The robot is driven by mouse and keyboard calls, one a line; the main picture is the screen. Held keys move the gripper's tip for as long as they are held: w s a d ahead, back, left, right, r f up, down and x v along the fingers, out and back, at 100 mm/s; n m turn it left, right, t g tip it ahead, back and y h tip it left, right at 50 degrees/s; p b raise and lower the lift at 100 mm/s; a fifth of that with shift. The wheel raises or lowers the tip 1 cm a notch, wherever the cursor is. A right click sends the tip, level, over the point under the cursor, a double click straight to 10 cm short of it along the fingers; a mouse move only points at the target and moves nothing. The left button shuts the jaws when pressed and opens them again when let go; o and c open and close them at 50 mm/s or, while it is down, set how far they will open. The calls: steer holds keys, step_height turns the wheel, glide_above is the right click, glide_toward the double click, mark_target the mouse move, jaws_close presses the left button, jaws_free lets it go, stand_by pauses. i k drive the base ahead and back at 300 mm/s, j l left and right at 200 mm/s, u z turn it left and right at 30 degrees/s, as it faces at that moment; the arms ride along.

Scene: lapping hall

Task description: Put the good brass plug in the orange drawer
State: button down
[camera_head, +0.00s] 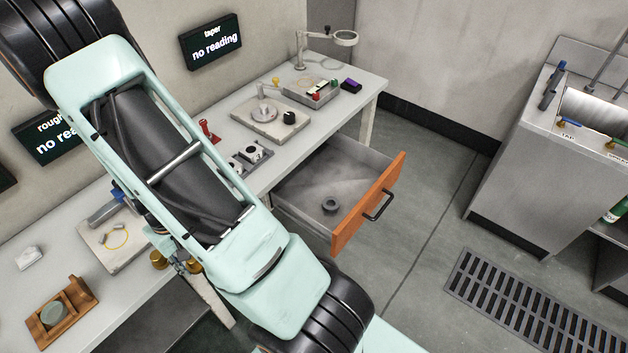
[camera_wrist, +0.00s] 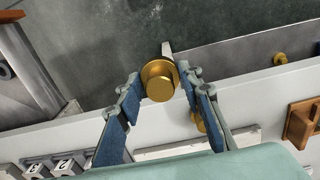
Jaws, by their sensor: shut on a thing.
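My gripper (camera_wrist: 160,88) is shut on a brass plug (camera_wrist: 158,76), with a blue-padded finger on each side of its round body. Another brass piece (camera_wrist: 199,122) shows partly behind the right finger in the wrist view. A smaller brass piece (camera_wrist: 280,58) lies farther right. In the head view, brass pieces (camera_head: 158,259) show beside my gripper, which is mostly hidden by my arm. I cannot tell from looks which plug is good. The orange drawer (camera_head: 368,206) is pulled open, with a dark ring-shaped piece (camera_head: 330,205) on its floor.
The bench (camera_head: 345,85) carries a granite plate (camera_head: 270,118), a numbered block (camera_head: 250,157), a grey tray (camera_head: 310,95) and a wooden holder (camera_head: 62,313). The screens (camera_head: 211,41) read "no reading". A sink (camera_head: 590,108) stands right; floor is clear between.

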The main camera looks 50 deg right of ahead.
mark_target(351, 184)
steer(key=k+l, duration=0.1)
steer(key=l, duration=3.15)
